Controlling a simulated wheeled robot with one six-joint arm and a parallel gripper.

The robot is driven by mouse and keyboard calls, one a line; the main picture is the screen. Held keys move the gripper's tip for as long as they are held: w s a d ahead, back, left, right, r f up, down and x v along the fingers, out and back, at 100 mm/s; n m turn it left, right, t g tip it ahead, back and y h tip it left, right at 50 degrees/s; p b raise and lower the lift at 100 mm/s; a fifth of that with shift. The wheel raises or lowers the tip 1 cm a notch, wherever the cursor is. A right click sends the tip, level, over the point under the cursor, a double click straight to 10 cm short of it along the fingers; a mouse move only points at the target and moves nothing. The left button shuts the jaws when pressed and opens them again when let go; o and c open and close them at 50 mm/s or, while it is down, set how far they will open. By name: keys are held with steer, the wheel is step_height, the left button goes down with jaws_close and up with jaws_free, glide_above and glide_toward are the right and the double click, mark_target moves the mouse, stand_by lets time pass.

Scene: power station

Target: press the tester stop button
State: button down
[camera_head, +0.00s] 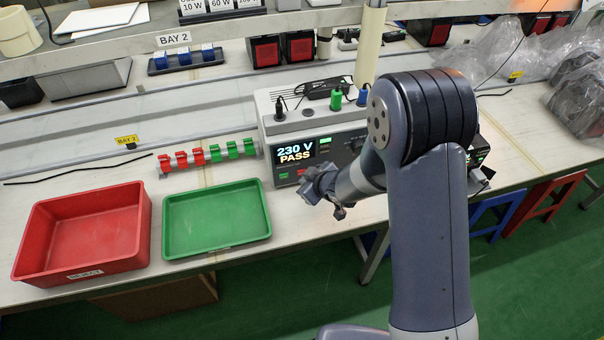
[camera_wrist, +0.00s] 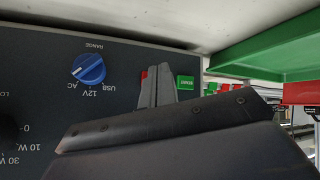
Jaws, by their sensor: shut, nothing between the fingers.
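The tester (camera_head: 265,110) is a grey bench unit with a dark front; its display (camera_head: 295,151) reads "230 V PASS". My gripper (camera_head: 318,190) is in front of the lower part of that front. In the wrist view the closed fingers (camera_wrist: 157,72) point at the panel, with nothing held. A sliver of a red button (camera_wrist: 144,75) shows beside the fingertips; they hide the rest of it and any label. The green START button (camera_wrist: 186,82) is just right of the fingers. I cannot tell whether the fingertips touch the red button.
A blue range knob (camera_wrist: 89,69) is on the panel, left of the fingers. A green tray (camera_head: 216,250) and a red bin (camera_head: 142,240) stand left of the tester. Red and green clips (camera_head: 214,153) line a rail behind the trays. A charger (camera_head: 325,89) lies on top of the tester.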

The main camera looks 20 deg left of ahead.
steer(key=shift+s+d+f+b, duration=0.1)
steer(key=shift+s+d+b, duration=0.25)
steer(key=shift+s+b, duration=0.15)
steer(key=shift+s+d+f+b, duration=0.1)
steer(key=shift+s+d+b, duration=0.25)
steer(key=shift+s, duration=0.2)
steer(key=shift+s+d+r+b, duration=0.1)
steer(key=shift+s+d+b, duration=0.3)
steer(key=shift+s, duration=0.35)
steer(key=shift+s+d+r+b, duration=0.1)
steer(key=shift+s+d+b, duration=0.3)
steer(key=shift+s, duration=0.35)
steer(key=shift+w, duration=0.1)
